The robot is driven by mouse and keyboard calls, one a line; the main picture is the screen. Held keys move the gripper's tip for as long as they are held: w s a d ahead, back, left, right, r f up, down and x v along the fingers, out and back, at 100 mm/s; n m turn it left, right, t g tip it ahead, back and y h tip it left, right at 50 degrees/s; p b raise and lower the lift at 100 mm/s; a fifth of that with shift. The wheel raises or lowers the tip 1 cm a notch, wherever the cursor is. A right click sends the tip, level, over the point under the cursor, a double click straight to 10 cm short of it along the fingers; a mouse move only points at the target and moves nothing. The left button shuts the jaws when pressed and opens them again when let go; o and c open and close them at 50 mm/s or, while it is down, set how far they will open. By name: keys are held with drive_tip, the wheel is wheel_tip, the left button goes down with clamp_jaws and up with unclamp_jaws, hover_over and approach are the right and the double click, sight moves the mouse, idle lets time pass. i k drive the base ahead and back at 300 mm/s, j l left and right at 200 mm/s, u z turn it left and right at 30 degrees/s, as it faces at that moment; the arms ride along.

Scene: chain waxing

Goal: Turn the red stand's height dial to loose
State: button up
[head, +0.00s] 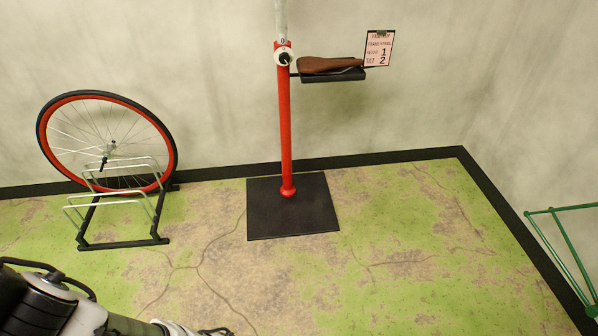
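The red stand (285,130) is an upright red post on a black square base plate (262,222). A paler metal tube (281,18) rises from its top and leaves the picture. The height dial (283,58) is a small white disc with a black knob on the collar near the top of the red post. The dial's marks are too small to read, so its setting cannot be told. My arm reaches in at the bottom left, well apart from the stand. My gripper (215,331) shows only in part at the bottom edge, and its fingers are mostly cut off.
A small black shelf (333,77) juts right from the stand with a brown saddle (329,64) on it. A card (379,49) hangs on the wall. A wheel (41,135) stands in a rack (125,244) at left. A green frame (570,252) is at right.

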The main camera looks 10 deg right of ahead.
sight(284, 58)
drive_tip(key=i+j+z, duration=0.1)
drive_tip(key=i+j, duration=0.25)
drive_tip(key=i+j+z, duration=0.1)
drive_tip(key=i+j, duration=0.25)
drive_tip(key=i+j+z, duration=0.15)
drive_tip(key=i+j, duration=0.15)
drive_tip(key=i+j+z, duration=0.1)
drive_tip(key=i+j, duration=0.2)
drive_tip(key=j, duration=0.25)
drive_tip(key=i+j+z, duration=0.1)
drive_tip(key=i+j, duration=0.2)
drive_tip(key=j, duration=0.15)
drive_tip(key=i+j+z, duration=0.1)
drive_tip(key=i+j, duration=0.15)
drive_tip(key=j, duration=0.25)
